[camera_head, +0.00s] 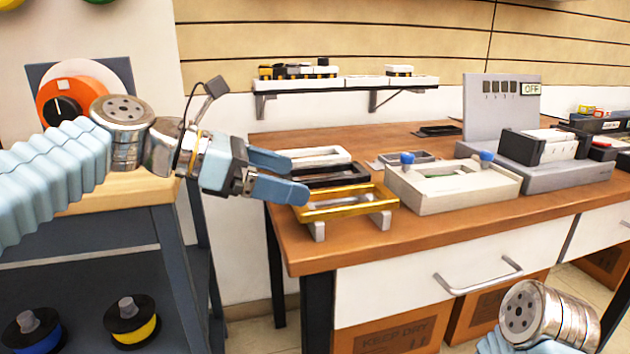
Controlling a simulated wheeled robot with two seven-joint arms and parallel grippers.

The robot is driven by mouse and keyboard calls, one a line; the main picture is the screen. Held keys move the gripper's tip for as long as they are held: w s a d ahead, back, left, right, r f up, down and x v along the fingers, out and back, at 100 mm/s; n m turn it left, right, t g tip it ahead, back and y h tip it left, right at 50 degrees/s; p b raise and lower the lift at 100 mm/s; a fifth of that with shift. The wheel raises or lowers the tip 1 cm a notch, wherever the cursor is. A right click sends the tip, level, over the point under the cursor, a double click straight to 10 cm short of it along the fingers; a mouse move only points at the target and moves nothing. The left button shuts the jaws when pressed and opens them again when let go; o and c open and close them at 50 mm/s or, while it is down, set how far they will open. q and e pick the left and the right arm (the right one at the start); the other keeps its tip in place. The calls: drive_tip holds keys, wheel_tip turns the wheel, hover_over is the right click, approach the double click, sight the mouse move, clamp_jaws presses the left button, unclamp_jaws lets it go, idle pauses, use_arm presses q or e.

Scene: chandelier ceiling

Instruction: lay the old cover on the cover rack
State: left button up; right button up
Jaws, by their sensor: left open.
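A yellow-gold rectangular frame (345,206), which may be the old cover, lies on two grey supports (381,220) at the table's left end. These supports look like part of the cover rack. Behind it are a black frame (330,175) and a white frame (318,155); I cannot tell which frame is the old cover. My left gripper (294,177) comes in from the left with its blue fingers apart. Its fingertips are at the left ends of the black and gold frames, with no object clearly between them. Only part of my right arm shows at the bottom right; its gripper is outside the view.
A pale fixture (455,195) with two blue knobs stands right of the gold frame. A grey device (557,172) and an upright panel marked OFF (498,108) stand farther right. A wall shelf (345,82) is behind. Bare wooden table (368,135) shows at the back.

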use_arm(q)
drive_tip(key=shift+v, duration=2.25)
